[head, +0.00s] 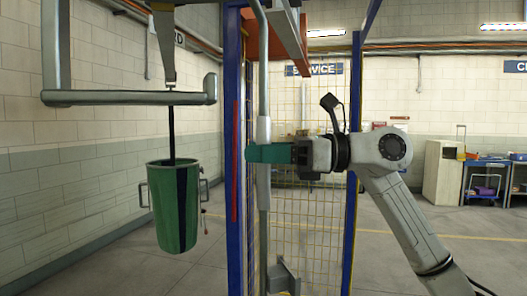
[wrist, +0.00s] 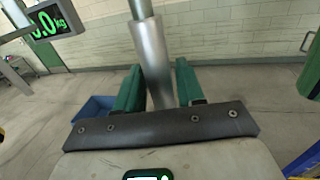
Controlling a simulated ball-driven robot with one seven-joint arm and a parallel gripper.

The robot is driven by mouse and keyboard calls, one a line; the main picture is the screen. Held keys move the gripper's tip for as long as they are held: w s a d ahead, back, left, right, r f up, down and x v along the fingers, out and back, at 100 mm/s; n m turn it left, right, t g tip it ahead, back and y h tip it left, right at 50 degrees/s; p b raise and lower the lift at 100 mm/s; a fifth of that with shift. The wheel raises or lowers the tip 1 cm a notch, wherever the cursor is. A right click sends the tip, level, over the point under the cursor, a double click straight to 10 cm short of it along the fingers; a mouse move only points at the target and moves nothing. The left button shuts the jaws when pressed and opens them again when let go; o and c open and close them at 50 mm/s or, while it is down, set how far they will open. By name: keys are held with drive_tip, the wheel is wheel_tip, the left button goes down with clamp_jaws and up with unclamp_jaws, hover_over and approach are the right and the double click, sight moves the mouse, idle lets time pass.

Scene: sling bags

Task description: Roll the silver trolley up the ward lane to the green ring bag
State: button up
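A green bag (head: 165,210) with a dark stripe and metal side loops hangs upright at the left of the head view, by a black strap from a silver hook (head: 168,50). A silver vertical pole (head: 263,130) with a thicker sleeve stands right of it; I cannot tell whether it is part of the trolley. My gripper (head: 262,153) is level at this pole. In the wrist view the pole (wrist: 156,65) passes between my green fingertips (wrist: 157,80), with a narrow gap at the right finger. The fingers look open around it.
A blue post (head: 234,150) stands between the bag and the pole. A yellow mesh panel (head: 305,190) and another blue post stand behind my gripper. A silver bar (head: 130,98) juts out above the bag. In the wrist view, a scale display (wrist: 48,20) and blue bin (wrist: 92,107) show.

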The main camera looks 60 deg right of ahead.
clamp_jaws()
idle(0.3)
